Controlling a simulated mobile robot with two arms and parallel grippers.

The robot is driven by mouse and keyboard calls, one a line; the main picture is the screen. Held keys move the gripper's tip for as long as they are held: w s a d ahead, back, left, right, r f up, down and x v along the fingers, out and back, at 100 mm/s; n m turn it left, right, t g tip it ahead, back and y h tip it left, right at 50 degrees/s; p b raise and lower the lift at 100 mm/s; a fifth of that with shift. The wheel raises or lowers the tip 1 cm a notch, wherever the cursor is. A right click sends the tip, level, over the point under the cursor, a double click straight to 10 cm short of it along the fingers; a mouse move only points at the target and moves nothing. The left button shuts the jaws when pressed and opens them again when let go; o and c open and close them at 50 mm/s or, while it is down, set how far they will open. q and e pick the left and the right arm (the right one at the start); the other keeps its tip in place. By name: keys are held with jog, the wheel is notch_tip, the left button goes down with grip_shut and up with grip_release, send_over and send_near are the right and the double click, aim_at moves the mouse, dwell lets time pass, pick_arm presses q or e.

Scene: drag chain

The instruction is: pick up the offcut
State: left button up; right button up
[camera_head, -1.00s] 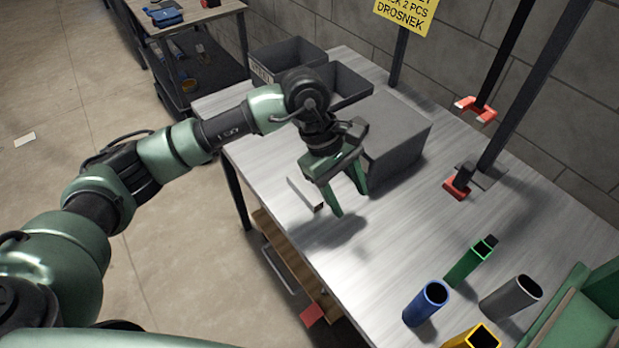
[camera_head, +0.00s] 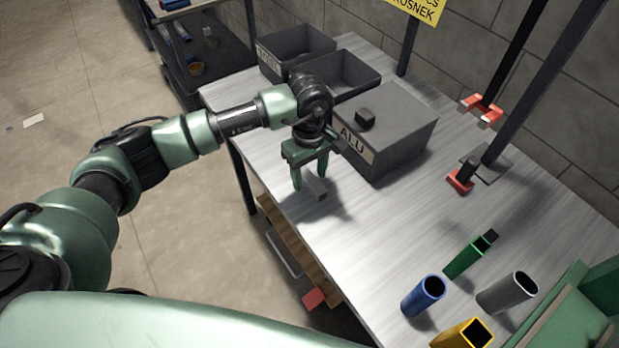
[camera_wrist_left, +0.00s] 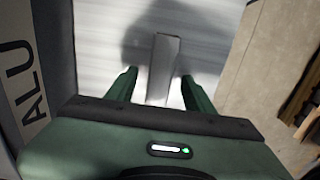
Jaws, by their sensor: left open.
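The offcut is a short grey metal bar (camera_head: 318,188) lying on the table near its left edge. My left gripper (camera_head: 310,182) is open above the table, beside or over the bar, and partly hides it in the head view. In the left wrist view the bar (camera_wrist_left: 163,70) lies between the two green fingers (camera_wrist_left: 158,88), with a gap on each side. The fingers do not touch it there.
A grey box marked ALU (camera_head: 405,135) with a small dark knob stands close right of the gripper. Two open grey bins (camera_head: 345,95) are behind. Coloured tubes (camera_head: 424,296) stand at the front right. The table's middle (camera_head: 440,200) is clear.

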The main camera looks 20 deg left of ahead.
aim_at(310, 177)
pick_arm(q)
grip_shut()
jog(key=shift+r, duration=0.1)
jog(key=shift+w+r, duration=0.1)
jog(key=shift+r, duration=0.5)
notch_tip(310, 177, up, 19)
jog(key=b, duration=0.3)
jog(key=shift+f, duration=0.15)
